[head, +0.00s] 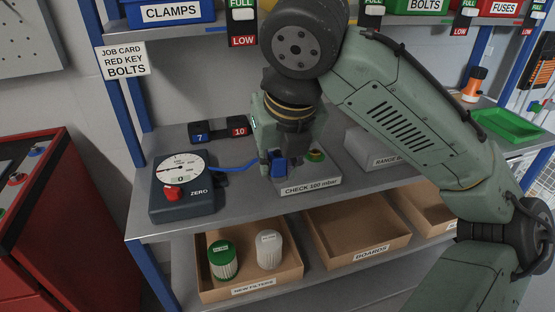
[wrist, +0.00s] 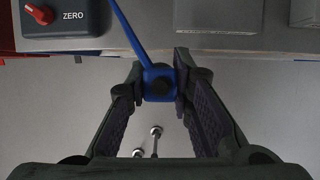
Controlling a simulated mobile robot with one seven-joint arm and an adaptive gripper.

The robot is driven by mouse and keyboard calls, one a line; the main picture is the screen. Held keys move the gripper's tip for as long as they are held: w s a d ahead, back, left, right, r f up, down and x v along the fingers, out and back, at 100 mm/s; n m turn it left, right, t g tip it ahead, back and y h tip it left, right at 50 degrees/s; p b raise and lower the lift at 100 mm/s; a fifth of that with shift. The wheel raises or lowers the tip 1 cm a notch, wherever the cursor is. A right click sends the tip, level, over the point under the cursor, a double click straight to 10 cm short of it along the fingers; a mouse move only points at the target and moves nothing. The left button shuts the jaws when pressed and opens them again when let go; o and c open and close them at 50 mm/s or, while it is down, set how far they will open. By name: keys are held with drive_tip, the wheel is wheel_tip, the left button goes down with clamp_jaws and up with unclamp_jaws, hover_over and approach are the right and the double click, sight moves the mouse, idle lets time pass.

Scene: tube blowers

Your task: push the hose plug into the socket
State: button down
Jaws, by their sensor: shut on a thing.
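My gripper (head: 280,172) is above the middle shelf, pointing down, with its fingers closed around the blue hose plug (head: 278,163). In the wrist view the plug (wrist: 158,80) is between the fingertips, its dark round centre facing the camera. The blue hose (head: 235,168) runs from the plug left to the gauge (head: 180,168). A socket opening cannot be made out; the fingers hide part of the box.
A grey box labelled RANGE (head: 375,150) stands to the right. Below are a bin with two filters (head: 249,288) and a BOARDS bin (head: 357,252). The upper shelf with its bins is close behind my arm.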

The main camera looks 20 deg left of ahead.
drive_tip(key=shift+r+p, duration=1.45)
drive_tip(key=shift+r, duration=0.05)
drive_tip(key=shift+a+f, duration=0.1)
